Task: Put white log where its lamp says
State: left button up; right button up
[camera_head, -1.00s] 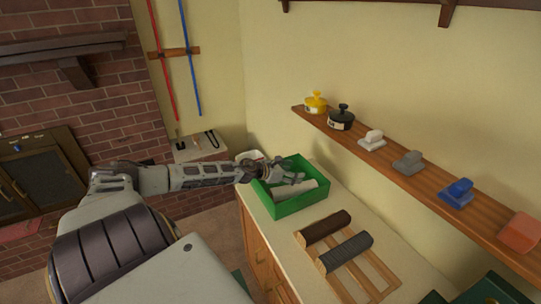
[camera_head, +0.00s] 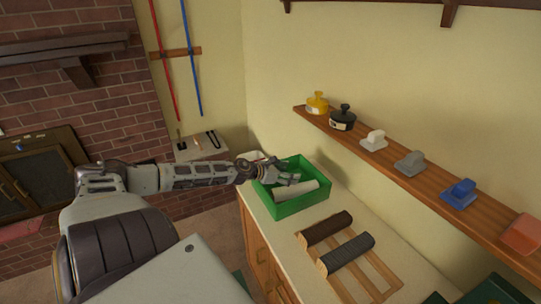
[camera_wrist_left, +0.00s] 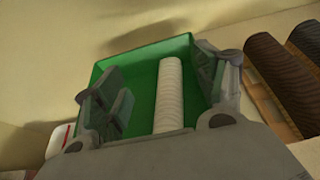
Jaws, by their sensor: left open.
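The white log (camera_head: 300,190) lies inside the green box (camera_head: 303,208) on the counter. In the left wrist view the log (camera_wrist_left: 169,95) stretches away between the two fingers, with the green box (camera_wrist_left: 140,60) around it. My left gripper (camera_head: 287,179) is open at the box, over the near-left part of the log. In the wrist view its fingers (camera_wrist_left: 163,92) stand apart on either side of the log, with gaps showing. A small blue spot, perhaps a lamp, shows on the dark stove front (camera_head: 18,148). My right gripper is out of view.
A dark brown log (camera_head: 326,229) and a dark grey log (camera_head: 347,251) lie on a slatted wooden rack (camera_head: 378,268) on the counter (camera_head: 262,213). Above, a wooden shelf (camera_head: 430,190) holds several coloured objects. Red and blue poles (camera_head: 190,60) hang on the back wall.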

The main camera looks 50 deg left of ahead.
pick_arm(q)
jog(key=shift+s, duration=0.25)
jog(key=v, duration=0.8)
jog(key=shift+s, duration=0.15)
dwell(1.5)
jog(key=shift+a+r, duration=0.15)
jog(key=shift+a, duration=0.1)
dwell(0.5)
